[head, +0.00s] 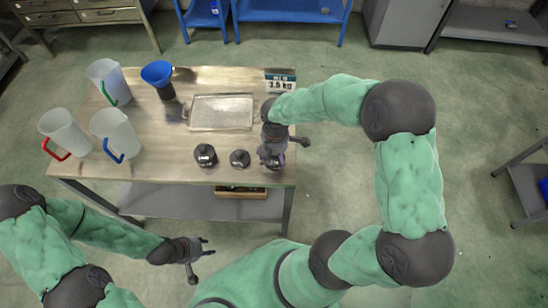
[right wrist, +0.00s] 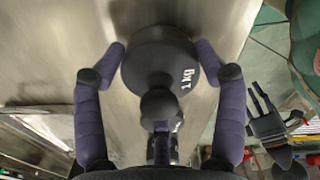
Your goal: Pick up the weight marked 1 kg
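The weight marked 1 kg (right wrist: 160,62) is dark and round with a knob, and its white marking shows in the right wrist view. It stands near the table's front right corner, partly hidden by my gripper in the head view. My right gripper (right wrist: 160,52) is open around it, one finger on each side, with little gap; contact is hard to judge. My right gripper (head: 272,154) also shows over the front right corner in the head view. My left gripper (head: 204,258) is open and empty, in front of the table.
Two other dark weights (head: 205,155) (head: 240,158) stand to the left along the table's front edge. A metal tray (head: 222,112) lies behind them. A sign reading 3.5 kg (head: 281,84), a blue funnel (head: 157,72) and several jugs (head: 116,133) also stand on the table (head: 165,140).

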